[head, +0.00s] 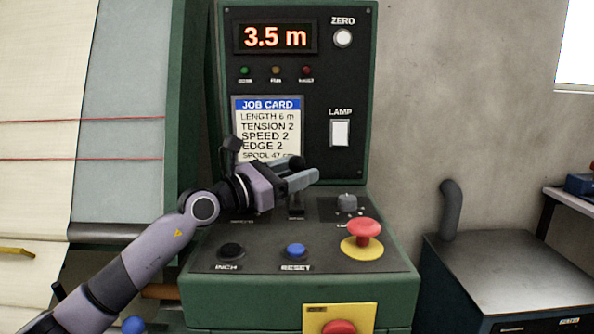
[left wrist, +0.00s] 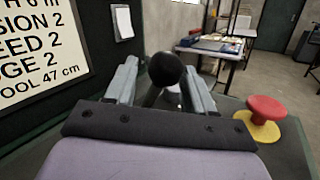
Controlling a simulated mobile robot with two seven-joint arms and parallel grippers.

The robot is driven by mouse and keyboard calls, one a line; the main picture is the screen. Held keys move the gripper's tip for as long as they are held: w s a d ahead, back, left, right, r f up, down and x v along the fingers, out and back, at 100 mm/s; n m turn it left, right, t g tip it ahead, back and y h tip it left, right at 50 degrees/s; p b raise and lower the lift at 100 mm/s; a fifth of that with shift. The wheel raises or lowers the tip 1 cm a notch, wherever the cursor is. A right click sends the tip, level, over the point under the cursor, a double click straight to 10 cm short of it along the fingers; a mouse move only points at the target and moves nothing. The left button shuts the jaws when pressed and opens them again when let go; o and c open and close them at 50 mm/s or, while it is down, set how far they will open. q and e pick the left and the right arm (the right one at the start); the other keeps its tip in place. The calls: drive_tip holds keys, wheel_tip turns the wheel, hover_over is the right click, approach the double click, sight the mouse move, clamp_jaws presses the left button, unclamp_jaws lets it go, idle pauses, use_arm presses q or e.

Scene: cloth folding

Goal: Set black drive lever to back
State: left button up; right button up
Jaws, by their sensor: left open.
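The black drive lever shows its round black knob (left wrist: 166,69) in the left wrist view, between my two grey fingers. In the head view the knob (head: 297,162) shows just above the fingers, and most of its shaft is hidden by my gripper. My left gripper (head: 303,178) is open, with one finger on each side of the lever; in the left wrist view its fingers (left wrist: 160,84) stand apart with gaps beside the knob. I cannot tell whether either finger touches the shaft. My right gripper is in neither view.
The green console carries a black INCH button (head: 231,251), a blue RESET button (head: 295,250), a grey knob (head: 347,203) and a red mushroom button (head: 364,229). The upright panel behind holds a display (head: 275,37) reading 3.5 m, a job card (head: 268,128) and a lamp switch (head: 340,133).

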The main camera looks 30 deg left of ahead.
use_arm(q)
drive_tip(key=b+v, duration=0.1)
drive_tip(key=v, duration=0.4)
drive_tip(key=shift+s+a+f, duration=0.1)
drive_tip(key=shift+s, duration=0.25)
drive_tip(key=shift+s+a+b, duration=0.25)
drive_tip(key=shift+s+b, duration=0.1)
drive_tip(key=shift+s, duration=0.2)
